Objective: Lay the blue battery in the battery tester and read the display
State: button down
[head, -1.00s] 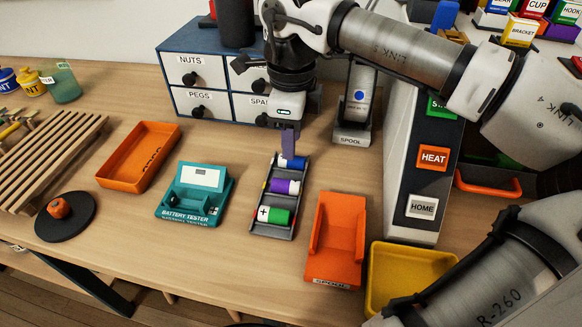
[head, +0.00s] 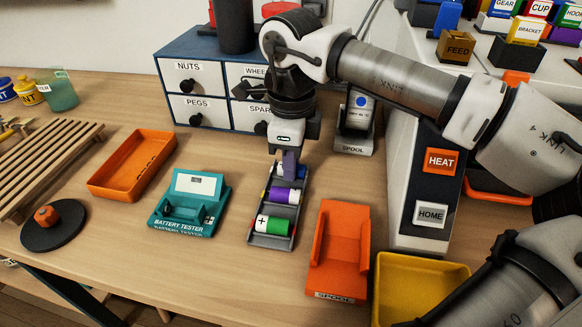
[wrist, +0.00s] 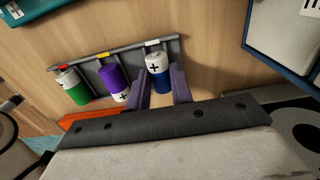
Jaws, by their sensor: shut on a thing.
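The blue battery (head: 301,171), blue with a white end, is at the far end of the dark grey battery rack (head: 270,241). My gripper (head: 290,168) points down over that end and partly hides it. In the wrist view, my gripper (wrist: 161,88) has its purple fingers on both sides of the blue battery (wrist: 158,76), shut on it. The battery looks still in or just over its slot; I cannot tell which. The teal battery tester (head: 190,204) stands left of the rack, its cradle empty and its pale display (head: 195,184) showing no readable text.
A purple battery (head: 284,196) and a green battery (head: 272,225) lie in the rack. An orange tray (head: 133,165) is left of the tester. An orange spool holder (head: 340,250) stands right of the rack, drawers (head: 205,92) behind. Bare table lies between rack and tester.

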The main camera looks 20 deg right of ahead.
jog(key=shift+r, duration=0.15)
jog(key=shift+r+p, duration=2.5)
jog(key=shift+r, duration=0.9)
jog(key=shift+a, duration=0.1)
